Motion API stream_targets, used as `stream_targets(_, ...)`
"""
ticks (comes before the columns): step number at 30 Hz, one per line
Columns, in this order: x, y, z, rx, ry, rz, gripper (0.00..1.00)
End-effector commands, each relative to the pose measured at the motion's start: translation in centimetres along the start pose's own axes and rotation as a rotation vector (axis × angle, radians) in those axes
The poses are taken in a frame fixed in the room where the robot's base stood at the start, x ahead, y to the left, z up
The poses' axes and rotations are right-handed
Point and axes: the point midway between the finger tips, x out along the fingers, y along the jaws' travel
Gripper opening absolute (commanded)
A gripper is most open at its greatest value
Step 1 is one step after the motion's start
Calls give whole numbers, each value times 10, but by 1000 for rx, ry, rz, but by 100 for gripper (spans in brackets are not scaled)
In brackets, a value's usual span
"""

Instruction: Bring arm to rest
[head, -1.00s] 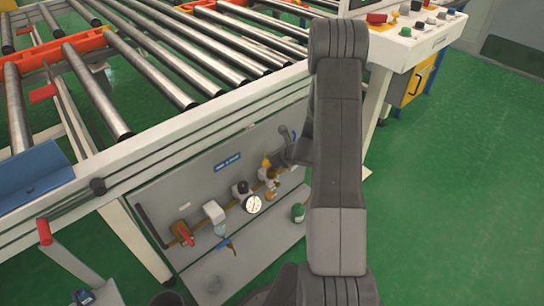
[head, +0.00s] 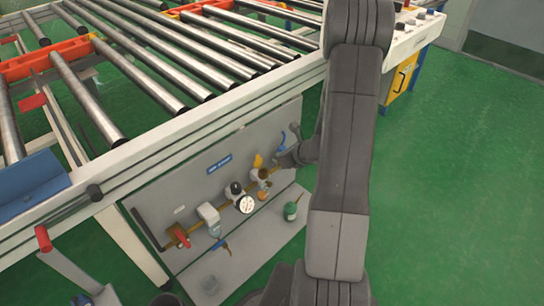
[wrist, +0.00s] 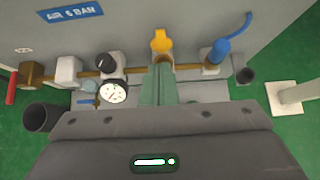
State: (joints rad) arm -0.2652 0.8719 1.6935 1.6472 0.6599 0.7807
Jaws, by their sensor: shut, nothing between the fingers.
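My arm (head: 345,150) stands bent in front of the conveyor in the head view. My gripper (wrist: 163,85) shows in the wrist view with its greenish fingers together and nothing between them. The fingers point towards the pipe panel, with the yellow valve handle (wrist: 161,41) just beyond their tips in the picture. I cannot tell the exact gap to the panel. In the head view the fingers are hard to make out beside the arm.
A control console (head: 405,38) stands behind the arm. Green floor (head: 450,200) lies clear on the right.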

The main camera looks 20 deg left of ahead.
Motion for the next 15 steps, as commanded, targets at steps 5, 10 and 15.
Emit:
stream_targets(5, -21, 0, 3, 1, -1, 0, 0)
stream_targets(10, -25, 0, 3, 0, 0, 1, 0)
stream_targets(15, -24, 0, 3, 0, 0, 1, 0)
